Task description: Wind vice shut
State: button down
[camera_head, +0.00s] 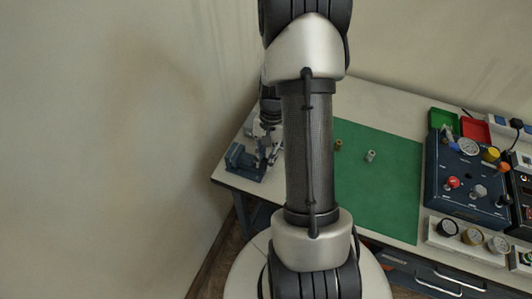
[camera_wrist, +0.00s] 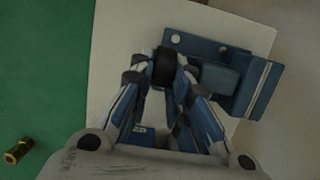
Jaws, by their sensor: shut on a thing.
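The blue vice (camera_head: 240,160) stands at the left corner of the table. In the wrist view the vice (camera_wrist: 265,88) lies at upper right, with its body and bolted plate showing. My gripper (camera_head: 266,158) is beside the vice, on its right in the head view. The fingers and my arm hide much of the handle and screw. I cannot tell how wide the vice jaws stand.
A green mat (camera_head: 385,185) covers the table's middle. A brass fitting (camera_head: 338,145) and a silver fitting (camera_head: 370,156) stand on it. A blue control panel (camera_head: 465,185), gauges (camera_head: 472,236) and red and green trays (camera_head: 474,130) are at right. A wall stands close on the left.

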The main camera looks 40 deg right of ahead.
dwell(0.3)
jog(key=c, duration=1.8)
grip_release()
jog(key=v, duration=1.2)
jog(key=shift+d, duration=0.2)
jog(key=shift+w, duration=0.15)
